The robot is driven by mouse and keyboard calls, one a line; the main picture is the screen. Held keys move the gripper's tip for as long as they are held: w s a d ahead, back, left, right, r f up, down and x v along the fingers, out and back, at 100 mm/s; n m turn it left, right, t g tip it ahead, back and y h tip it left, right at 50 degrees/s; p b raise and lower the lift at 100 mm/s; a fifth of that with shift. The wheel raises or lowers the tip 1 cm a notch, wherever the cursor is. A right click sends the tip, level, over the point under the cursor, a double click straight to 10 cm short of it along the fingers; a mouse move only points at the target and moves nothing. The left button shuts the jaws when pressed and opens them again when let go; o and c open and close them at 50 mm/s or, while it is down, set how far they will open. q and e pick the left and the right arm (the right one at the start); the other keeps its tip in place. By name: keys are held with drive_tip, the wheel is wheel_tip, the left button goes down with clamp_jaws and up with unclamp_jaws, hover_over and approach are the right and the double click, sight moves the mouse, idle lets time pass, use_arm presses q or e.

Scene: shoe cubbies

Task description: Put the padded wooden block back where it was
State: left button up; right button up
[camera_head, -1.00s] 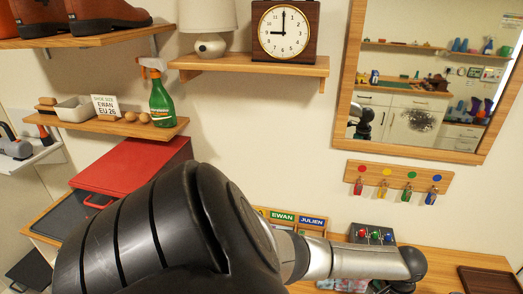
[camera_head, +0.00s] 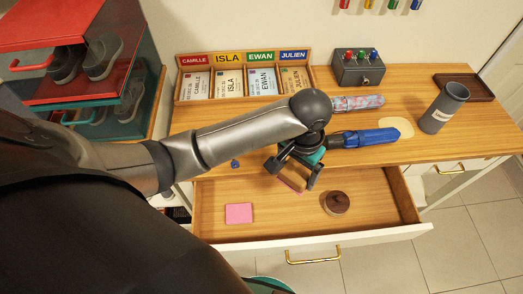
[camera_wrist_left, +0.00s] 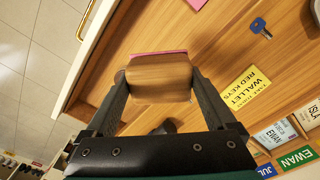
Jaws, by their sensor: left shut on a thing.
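The padded wooden block (camera_wrist_left: 160,78) shows in the left wrist view as a brown wooden piece with a pink pad along its far edge. My left gripper (camera_wrist_left: 158,84) is shut on it, one finger on each side. I cannot tell whether the block touches anything below. My right gripper is not in view.
In the drawer are a pink square (camera_head: 239,213) and a brown round object (camera_head: 336,203). On the tabletop are a blue-handled item (camera_head: 365,137), a grey cup (camera_head: 443,108), a labelled card rack (camera_head: 245,80) and a dark box with coloured knobs (camera_head: 358,68). A blue key (camera_wrist_left: 261,27) shows too.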

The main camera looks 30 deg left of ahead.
use_arm(q)
drive_tip(key=shift+s+a+f, duration=0.1)
drive_tip(key=shift+s+f, duration=0.05)
drive_tip(key=shift+s, duration=0.2)
drive_tip(key=shift+s+a+f+b, duration=0.15)
drive_tip(key=shift+f+b, duration=0.15)
wheel_tip(320, 180, down, 15)
drive_tip(key=b, duration=0.5)
drive_tip(key=shift+f+b, duration=0.75)
drive_tip(key=shift+f, duration=1.35)
drive_tip(key=shift+f, duration=0.1)
drive_tip(key=o, duration=1)
wheel_tip(320, 180, up, 12)
drive_tip(key=p, duration=0.4)
